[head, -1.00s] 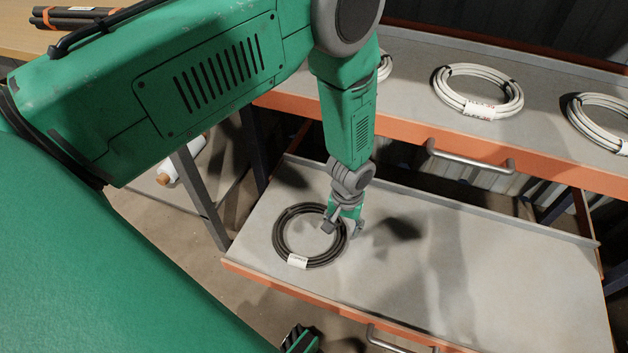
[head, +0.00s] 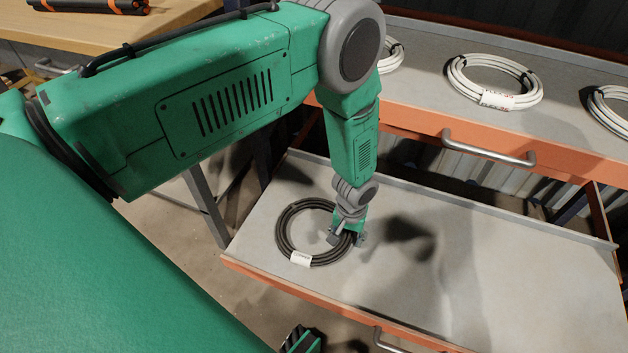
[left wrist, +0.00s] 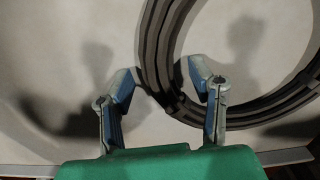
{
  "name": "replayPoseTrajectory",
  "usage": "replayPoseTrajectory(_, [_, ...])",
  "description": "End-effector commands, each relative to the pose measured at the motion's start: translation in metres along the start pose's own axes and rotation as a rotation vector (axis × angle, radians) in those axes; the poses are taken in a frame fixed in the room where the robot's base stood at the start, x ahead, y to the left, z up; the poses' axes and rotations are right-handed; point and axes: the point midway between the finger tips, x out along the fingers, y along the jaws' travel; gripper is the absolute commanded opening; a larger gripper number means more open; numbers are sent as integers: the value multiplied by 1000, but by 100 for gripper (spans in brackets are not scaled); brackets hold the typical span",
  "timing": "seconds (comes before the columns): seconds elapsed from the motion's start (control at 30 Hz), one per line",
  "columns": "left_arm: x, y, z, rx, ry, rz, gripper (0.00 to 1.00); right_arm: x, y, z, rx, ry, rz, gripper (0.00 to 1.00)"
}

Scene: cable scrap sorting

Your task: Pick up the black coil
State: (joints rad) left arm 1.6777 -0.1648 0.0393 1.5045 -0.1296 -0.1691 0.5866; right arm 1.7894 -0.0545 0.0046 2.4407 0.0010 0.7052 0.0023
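The black coil (head: 284,241) lies flat in the left part of the grey drawer, with a white label on its near side. It also shows in the left wrist view (left wrist: 154,62). My left gripper (head: 345,238) is over the coil's right side, pointing down. In the left wrist view the left gripper (left wrist: 160,82) is open, with one finger on each side of the coil's band. I cannot tell how far the fingertips are above the drawer floor. A small part of my right gripper (head: 301,341) shows at the bottom edge of the head view.
The open drawer (head: 480,270) has an orange front edge and is bare to the right of the coil. Above it, a shelf with an orange edge and metal handle (head: 488,150) holds white coils (head: 494,82). A wooden table (head: 90,38) with dark bundled rods stands at the back left.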

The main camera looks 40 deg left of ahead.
Motion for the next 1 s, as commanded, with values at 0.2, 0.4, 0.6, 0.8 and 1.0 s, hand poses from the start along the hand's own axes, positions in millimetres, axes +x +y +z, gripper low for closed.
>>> replayPoseTrajectory(0.2, [0, 0, 0, 0, 0, -1, 0, 0, 0, 0, 0, 0, 0, 40])
replayPoseTrajectory(0.4, [-1, 0, 0, 1, 0, -1, 0, 0, 0, 0, 0, 0, 0, 40])
replayPoseTrajectory(0.6, [-24, 1, -1, 0, 2, -1, 0, -13, 0, 0, 0, 0, 0, 40])
replayPoseTrajectory(0.8, [-66, 1, -1, 1, 3, 0, 0, -34, 0, -2, 0, 0, 0, 40])
replayPoseTrajectory(1.0, [-94, 1, 0, 0, 1, 0, 0, -46, 0, -2, 0, 0, 0, 40])
